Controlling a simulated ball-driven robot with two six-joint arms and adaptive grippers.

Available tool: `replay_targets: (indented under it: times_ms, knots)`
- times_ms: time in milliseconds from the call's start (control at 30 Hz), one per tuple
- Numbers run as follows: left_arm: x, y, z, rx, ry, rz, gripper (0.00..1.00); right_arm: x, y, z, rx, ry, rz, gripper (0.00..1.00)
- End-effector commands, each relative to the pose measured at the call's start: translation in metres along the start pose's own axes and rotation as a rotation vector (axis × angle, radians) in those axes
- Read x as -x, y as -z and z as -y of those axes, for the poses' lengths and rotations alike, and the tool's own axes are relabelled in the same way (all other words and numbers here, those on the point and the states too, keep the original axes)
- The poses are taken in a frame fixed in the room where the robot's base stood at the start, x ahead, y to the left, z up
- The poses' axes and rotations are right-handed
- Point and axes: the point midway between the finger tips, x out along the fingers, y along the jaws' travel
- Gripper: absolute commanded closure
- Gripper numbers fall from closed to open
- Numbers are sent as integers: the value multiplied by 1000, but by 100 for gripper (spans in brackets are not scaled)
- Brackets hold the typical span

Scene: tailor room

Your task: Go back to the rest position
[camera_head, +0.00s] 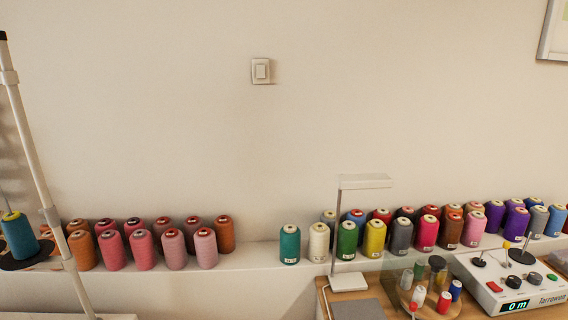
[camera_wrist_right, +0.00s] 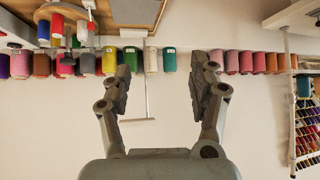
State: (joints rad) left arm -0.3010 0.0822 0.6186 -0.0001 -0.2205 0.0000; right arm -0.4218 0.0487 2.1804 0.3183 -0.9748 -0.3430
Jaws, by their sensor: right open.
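My right gripper (camera_wrist_right: 160,95) shows in the right wrist view. Its two fingers are spread apart with nothing between them. Beyond the fingers are the wall and a row of thread spools, and this view looks upside down. The gripper touches nothing that I can see. Neither gripper shows in the head view, and my left gripper is in no view.
A white shelf (camera_head: 255,256) along the wall carries pink spools (camera_head: 143,249) and many-coloured spools (camera_head: 375,238). A wooden table (camera_head: 340,298) at lower right holds a lamp (camera_head: 365,182) and a white winder box (camera_head: 505,285). A white pole stand (camera_head: 40,170) stands at left.

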Motion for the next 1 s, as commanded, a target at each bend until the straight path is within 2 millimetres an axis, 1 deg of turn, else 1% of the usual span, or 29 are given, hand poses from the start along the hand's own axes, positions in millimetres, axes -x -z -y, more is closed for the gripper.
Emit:
replay_targets:
  times_ms: [33,100,200,367,500,600,767,867,967,1000]
  knots:
    - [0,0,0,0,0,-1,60,12,-12,-1,-5,-13,63,40]
    - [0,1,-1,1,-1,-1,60,28,-30,-4,-21,-37,151,40]
    - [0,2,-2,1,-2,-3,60,51,-50,-9,-50,-81,262,40]
    - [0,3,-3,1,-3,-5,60,89,-78,-18,-101,-164,411,40]
    - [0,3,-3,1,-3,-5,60,124,-97,-26,-154,-250,524,40]
    - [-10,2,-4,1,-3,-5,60,92,-120,-30,-157,-244,532,40]
    - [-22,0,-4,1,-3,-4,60,53,-153,-36,-162,-241,546,40]
    - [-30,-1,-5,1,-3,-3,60,27,-179,-40,-165,-240,557,40]
    - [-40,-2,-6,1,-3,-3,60,-1,-211,-44,-170,-239,572,40]
    - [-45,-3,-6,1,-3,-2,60,-13,-227,-45,-172,-238,579,40]
